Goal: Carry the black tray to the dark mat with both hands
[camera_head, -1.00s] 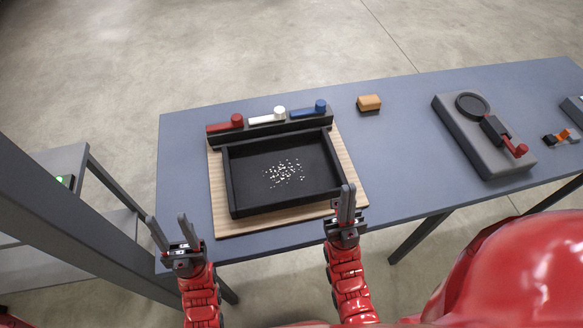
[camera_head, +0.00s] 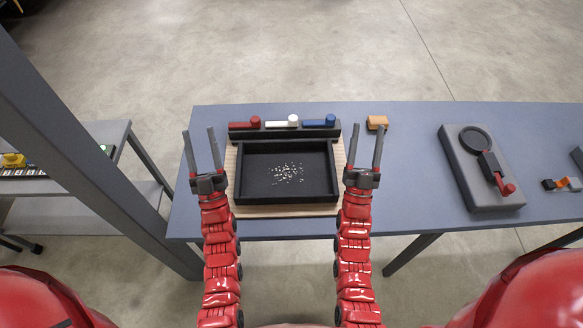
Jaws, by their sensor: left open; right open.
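The black tray (camera_head: 250,192) is a shallow open box with several small pale bits scattered on its floor. It lies on a light wooden board (camera_head: 231,169) on the blue-grey table. My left gripper (camera_head: 200,132) is open and empty, just left of the tray, with its fingers pointing away from me. My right gripper (camera_head: 367,128) is open and empty, just right of the tray. Neither gripper is visibly closed on a wall, and I cannot tell whether they touch it. I cannot make out a dark mat in view.
A dark rack (camera_head: 270,135) with red, white and blue handles stands right behind the tray. An orange-brown block (camera_head: 377,122) is behind my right gripper. A grey device (camera_head: 480,170) with a red-knobbed lever stands to the right. A grey shelf stand (camera_head: 70,195) is at the left.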

